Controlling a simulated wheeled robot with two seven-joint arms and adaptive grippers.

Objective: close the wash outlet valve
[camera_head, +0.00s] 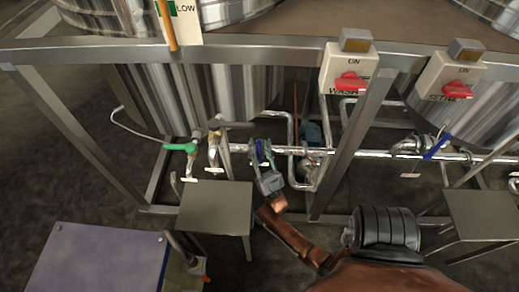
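My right gripper (262,148) reaches in from below on its brown arm, in front of the steel pipe (318,151) that runs low along the tanks. Blue and green parts show at its fingers, over a stretch of the pipe. Whether the fingers are parted or shut on a handle is too small to tell. Left of it are a valve with a green handle (180,147) and a valve with a tan body (214,151). Further right is a valve with a blue handle (437,147). Small tags near the valves are unreadable, so I cannot tell which is the wash outlet valve.
A metal frame (215,48) crosses before the steel tanks (210,95), with a slanting post (352,140) right of my gripper. Switch boxes marked WASH (335,62) and another (440,72) hang on it. Grey low stands (215,208) (485,213) stand in front.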

